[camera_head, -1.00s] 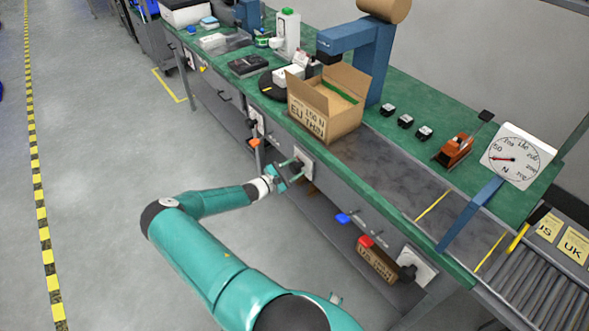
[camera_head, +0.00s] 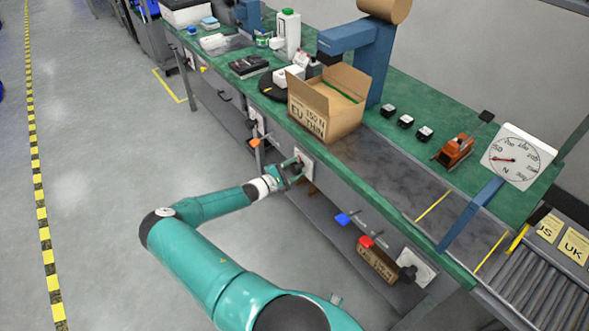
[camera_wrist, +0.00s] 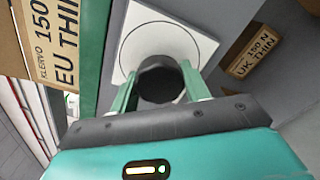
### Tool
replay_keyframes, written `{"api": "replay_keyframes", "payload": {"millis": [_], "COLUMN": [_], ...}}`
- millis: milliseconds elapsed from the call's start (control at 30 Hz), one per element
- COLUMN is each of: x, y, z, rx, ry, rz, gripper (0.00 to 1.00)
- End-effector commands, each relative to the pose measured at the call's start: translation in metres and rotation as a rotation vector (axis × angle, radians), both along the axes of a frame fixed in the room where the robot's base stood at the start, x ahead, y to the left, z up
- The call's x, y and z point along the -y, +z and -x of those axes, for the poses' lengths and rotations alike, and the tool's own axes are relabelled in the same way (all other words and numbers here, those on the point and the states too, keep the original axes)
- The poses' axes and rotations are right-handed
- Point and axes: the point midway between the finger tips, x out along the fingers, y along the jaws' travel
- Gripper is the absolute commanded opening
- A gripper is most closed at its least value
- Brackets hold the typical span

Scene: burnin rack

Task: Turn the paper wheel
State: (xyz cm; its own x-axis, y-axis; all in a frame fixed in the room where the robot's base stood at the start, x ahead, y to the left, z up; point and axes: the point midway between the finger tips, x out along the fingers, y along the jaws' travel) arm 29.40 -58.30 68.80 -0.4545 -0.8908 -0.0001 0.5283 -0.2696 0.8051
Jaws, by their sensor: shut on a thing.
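The wheel (camera_wrist: 160,80) is a dark round knob on a white square plate with a thin circle drawn on it. The plate (camera_head: 307,160) is on the front of the green bench. In the wrist view my gripper (camera_wrist: 160,88) has one teal finger on each side of the knob and is shut on it. In the head view my gripper (camera_head: 297,166) is at the plate and hides most of the knob.
An open carton marked EU THIN (camera_head: 308,119) stands on the bench above. A second dark knob (camera_head: 408,272), a blue handle (camera_head: 342,219) and a red handle (camera_head: 365,241) are further right along the front. A dial (camera_head: 512,158) stands at the right.

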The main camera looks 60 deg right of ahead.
Motion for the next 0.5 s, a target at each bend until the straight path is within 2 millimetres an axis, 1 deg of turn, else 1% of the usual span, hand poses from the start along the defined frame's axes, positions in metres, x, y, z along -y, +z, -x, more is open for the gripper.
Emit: {"api": "replay_keyframes", "payload": {"millis": [200, 233, 300, 333, 500], "x": [-0.0009, -0.0009, -0.0008, -0.0007, -0.0004], "y": [-0.0004, -0.0004, -0.0004, -0.0004, -0.0002], "z": [-0.0007, -0.0007, -0.0006, -0.0006, -0.0003], "rx": [-0.001, -0.001, -0.001, -0.001, -0.001], "ry": [0.001, 0.001, 0.001, 0.000, 0.000], "rz": [-0.001, -0.001, -0.001, 0.000, 0.000], "gripper": [0.24, 0.52, 0.66, 0.68, 0.68]}}
